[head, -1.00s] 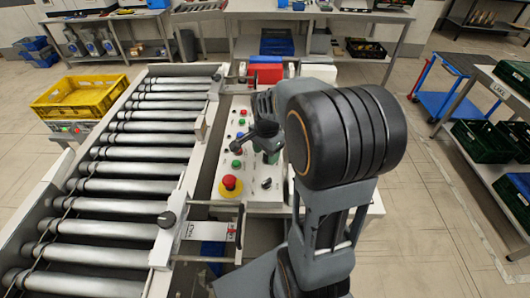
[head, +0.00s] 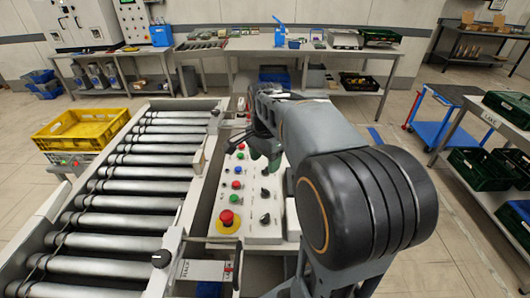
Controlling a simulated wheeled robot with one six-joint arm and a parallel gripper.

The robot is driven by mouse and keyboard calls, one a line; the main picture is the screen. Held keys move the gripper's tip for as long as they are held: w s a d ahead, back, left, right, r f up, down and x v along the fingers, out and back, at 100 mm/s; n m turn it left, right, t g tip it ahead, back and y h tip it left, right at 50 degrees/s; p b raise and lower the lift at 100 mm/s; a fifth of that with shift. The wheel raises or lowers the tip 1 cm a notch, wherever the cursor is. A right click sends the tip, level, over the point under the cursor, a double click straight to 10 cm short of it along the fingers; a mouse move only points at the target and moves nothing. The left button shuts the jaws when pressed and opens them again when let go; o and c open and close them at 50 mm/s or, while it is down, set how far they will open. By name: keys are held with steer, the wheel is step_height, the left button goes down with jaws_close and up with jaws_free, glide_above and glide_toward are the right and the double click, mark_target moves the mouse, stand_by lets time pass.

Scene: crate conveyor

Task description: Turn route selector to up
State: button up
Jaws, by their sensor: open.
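The control panel (head: 246,228) is a pale sloped box beside the roller conveyor. It carries two black rotary knobs on its right side, a nearer one (head: 265,219) and a farther one (head: 265,193). Their labels are too small to read, so I cannot tell which one is the route selector or where it points. My gripper (head: 262,148) is above the far part of the panel, past both knobs, and is open and empty. My arm hides part of the panel's far right.
A red emergency button (head: 227,217) on yellow and several coloured buttons sit on the panel's left.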

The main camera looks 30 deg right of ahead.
steer(key=shift+r, duration=1.15)
steer(key=s+a+f+n+t, duration=0.3)
steer(key=s+a+f+n, duration=0.3)
steer(key=n, duration=0.9)
steer(key=s+a, duration=0.3)
steer(key=s, duration=0.1)
steer(key=shift+f+t, duration=0.25)
steer(key=shift+t, duration=0.15)
